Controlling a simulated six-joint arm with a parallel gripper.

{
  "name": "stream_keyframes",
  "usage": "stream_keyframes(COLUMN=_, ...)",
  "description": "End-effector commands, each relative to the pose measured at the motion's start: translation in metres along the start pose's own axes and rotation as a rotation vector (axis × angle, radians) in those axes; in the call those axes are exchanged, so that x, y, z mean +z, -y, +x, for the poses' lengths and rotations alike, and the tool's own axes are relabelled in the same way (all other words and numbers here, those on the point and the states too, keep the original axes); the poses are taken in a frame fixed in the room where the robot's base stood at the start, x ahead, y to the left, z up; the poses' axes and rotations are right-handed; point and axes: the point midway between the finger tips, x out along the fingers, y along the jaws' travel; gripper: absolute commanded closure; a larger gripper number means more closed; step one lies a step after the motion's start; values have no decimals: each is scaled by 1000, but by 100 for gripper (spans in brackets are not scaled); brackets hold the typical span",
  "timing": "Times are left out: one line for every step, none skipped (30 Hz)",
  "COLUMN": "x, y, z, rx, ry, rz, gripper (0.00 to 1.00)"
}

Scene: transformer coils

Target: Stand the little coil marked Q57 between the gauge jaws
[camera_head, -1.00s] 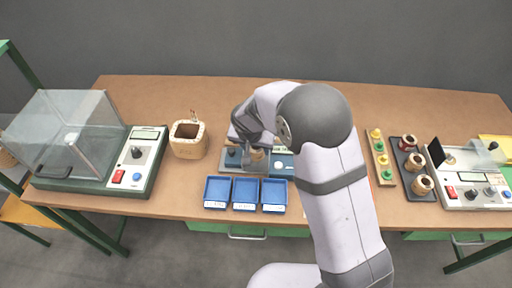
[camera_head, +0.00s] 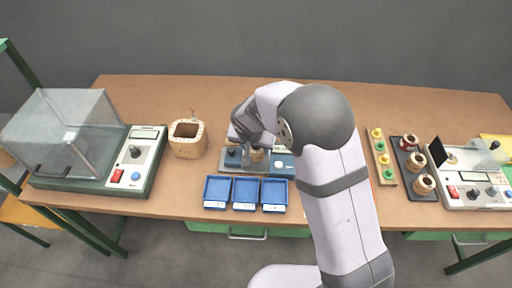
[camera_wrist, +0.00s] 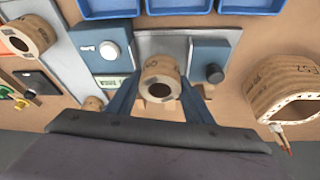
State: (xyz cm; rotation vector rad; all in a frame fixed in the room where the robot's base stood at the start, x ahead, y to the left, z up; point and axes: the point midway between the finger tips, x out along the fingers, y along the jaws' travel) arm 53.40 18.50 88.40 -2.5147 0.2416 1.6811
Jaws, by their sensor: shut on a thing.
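My gripper (camera_wrist: 160,108) is shut on a little tan coil (camera_wrist: 160,76), which has a dark central hole. Some print shows on its side, but I cannot read it as Q57. The coil is upright over the gauge's grey plate, between the blue left block (camera_wrist: 104,47) and the blue right block (camera_wrist: 211,58) in the wrist view. I cannot tell whether its base touches the plate. In the head view the coil (camera_head: 257,154) shows just under my gripper (camera_head: 256,143), and the gauge (camera_head: 283,164) is partly hidden by my arm.
A larger coil (camera_head: 188,140) with loose leads stands left of the gauge. Three blue trays (camera_head: 245,207) lie in front. Several coils stand on a dark rack (camera_head: 424,193) at right, beside a peg strip (camera_head: 388,178). A glass-covered instrument (camera_head: 140,160) stands at left.

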Motion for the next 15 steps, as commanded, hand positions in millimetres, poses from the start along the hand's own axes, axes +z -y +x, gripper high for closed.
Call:
stream_keyframes(x=1, y=0, z=2, rx=-1, ry=-1, rz=0, gripper=79)
stream_keyframes(x=1, y=0, z=3, rx=-1, ry=-1, rz=0, gripper=79)
stream_keyframes(x=1, y=0, z=4, rx=-1, ry=-1, rz=0, gripper=79)
stream_keyframes(x=2, y=0, z=5, rx=-1, ry=-1, rz=0, gripper=79)
stream_keyframes(x=2, y=0, z=6, rx=-1, ry=-1, rz=0, gripper=79)
stream_keyframes(x=2, y=0, z=7, rx=-1, ry=-1, rz=0, gripper=79)
stream_keyframes(x=3, y=0, z=7, rx=-1, ry=-1, rz=0, gripper=79)
stream_keyframes(x=3, y=0, z=8, rx=-1, ry=-1, rz=0, gripper=79)
stream_keyframes(x=3, y=0, z=9, rx=-1, ry=-1, rz=0, gripper=79)
stream_keyframes(x=4, y=0, z=10, rx=-1, ry=-1, rz=0, gripper=79)
stream_keyframes(x=4, y=0, z=10, rx=-1, ry=-1, rz=0, gripper=79)
stream_keyframes(x=4, y=0, z=12, rx=-1, ry=-1, rz=0, gripper=79)
stream_keyframes(x=5, y=0, z=12, rx=-1, ry=-1, rz=0, gripper=79)
stream_keyframes(x=5, y=0, z=13, rx=-1, ry=-1, rz=0, gripper=79)
stream_keyframes(x=5, y=0, z=14, rx=-1, ry=-1, rz=0, gripper=79)
